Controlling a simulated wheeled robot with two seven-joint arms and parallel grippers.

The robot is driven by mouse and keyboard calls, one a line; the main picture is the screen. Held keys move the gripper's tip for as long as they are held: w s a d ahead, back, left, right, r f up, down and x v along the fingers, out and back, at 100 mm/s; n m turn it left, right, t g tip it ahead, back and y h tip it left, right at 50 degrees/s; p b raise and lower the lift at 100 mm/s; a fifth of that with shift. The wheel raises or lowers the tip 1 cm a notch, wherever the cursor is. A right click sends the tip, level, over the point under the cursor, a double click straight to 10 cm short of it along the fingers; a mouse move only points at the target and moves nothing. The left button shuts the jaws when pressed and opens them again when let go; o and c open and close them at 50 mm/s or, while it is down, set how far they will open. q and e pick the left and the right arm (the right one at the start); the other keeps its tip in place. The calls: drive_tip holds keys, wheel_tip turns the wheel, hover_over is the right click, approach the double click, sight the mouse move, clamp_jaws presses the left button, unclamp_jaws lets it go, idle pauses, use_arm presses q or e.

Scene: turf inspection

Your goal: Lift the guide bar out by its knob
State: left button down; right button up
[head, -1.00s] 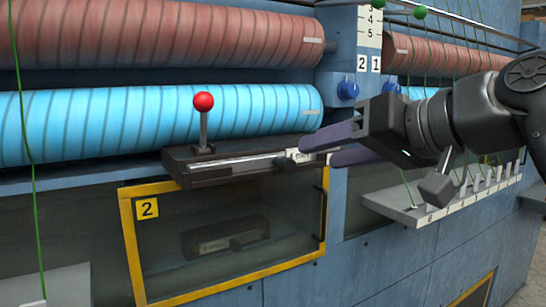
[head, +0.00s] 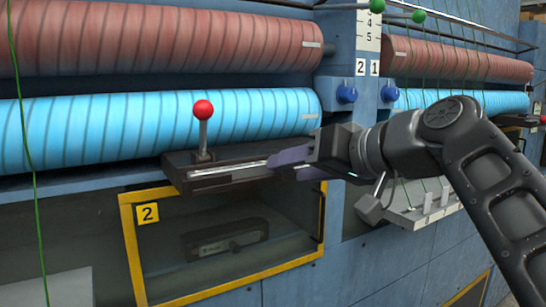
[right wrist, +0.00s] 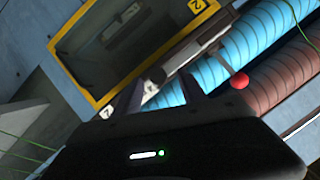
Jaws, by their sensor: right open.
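The guide bar (head: 232,176) is a long dark bar with a pale strip along its top, lying on the ledge below the blue roller. Its red ball knob (head: 203,108) stands upright on a grey stem near the bar's left end. My right gripper (head: 284,164) is open and empty at the bar's right end, to the right of the knob and lower than it. My left gripper is not in view.
A yellow-framed window (head: 130,245) marked 2 is below the bar; a dark bar-shaped object (head: 225,238) shows behind it. The blue roller (head: 170,120) is close behind the knob.

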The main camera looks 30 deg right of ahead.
drive_tip(key=shift+w+f, duration=0.1)
drive_tip(key=shift+w, duration=0.2)
idle(0.4)
clamp_jaws()
idle(0.3)
idle(0.3)
